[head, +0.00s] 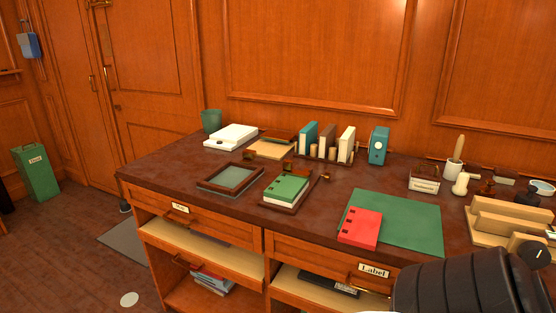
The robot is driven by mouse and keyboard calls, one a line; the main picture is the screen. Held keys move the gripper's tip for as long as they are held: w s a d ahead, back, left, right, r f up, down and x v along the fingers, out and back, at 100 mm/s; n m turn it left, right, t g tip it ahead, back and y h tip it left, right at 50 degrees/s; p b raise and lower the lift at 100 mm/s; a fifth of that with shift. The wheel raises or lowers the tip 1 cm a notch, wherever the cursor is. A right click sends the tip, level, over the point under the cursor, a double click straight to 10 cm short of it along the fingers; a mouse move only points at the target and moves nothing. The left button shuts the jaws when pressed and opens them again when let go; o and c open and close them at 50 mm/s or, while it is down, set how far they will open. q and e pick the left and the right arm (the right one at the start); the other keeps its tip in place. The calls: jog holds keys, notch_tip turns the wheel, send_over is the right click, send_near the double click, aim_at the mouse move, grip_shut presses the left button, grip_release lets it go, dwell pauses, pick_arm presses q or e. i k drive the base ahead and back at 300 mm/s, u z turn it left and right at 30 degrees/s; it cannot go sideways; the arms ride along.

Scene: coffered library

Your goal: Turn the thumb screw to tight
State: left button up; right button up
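A dark round knob (540,252) with a pale mark shows at the far right, by the front of a light wooden stepped block (487,237) on the desk. It may be the thumb screw, but the picture is too small to be sure, and I cannot read any tight marking. A black ribbed part of my own arm fills the bottom right corner, in front of the desk edge and close below the knob in the picture. Neither gripper's fingers show.
The desk (165,162) holds a green mat (410,222), a red binder (359,227), green books (287,188), an empty-looking tray (230,178), upright books (346,144) and a teal box (378,146). Small jars and stamps crowd the right back. A green bin (36,172) stands left.

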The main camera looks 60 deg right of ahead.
aim_at(328, 176)
jog(key=i, duration=1.7)
jog(key=z, duration=1.95)
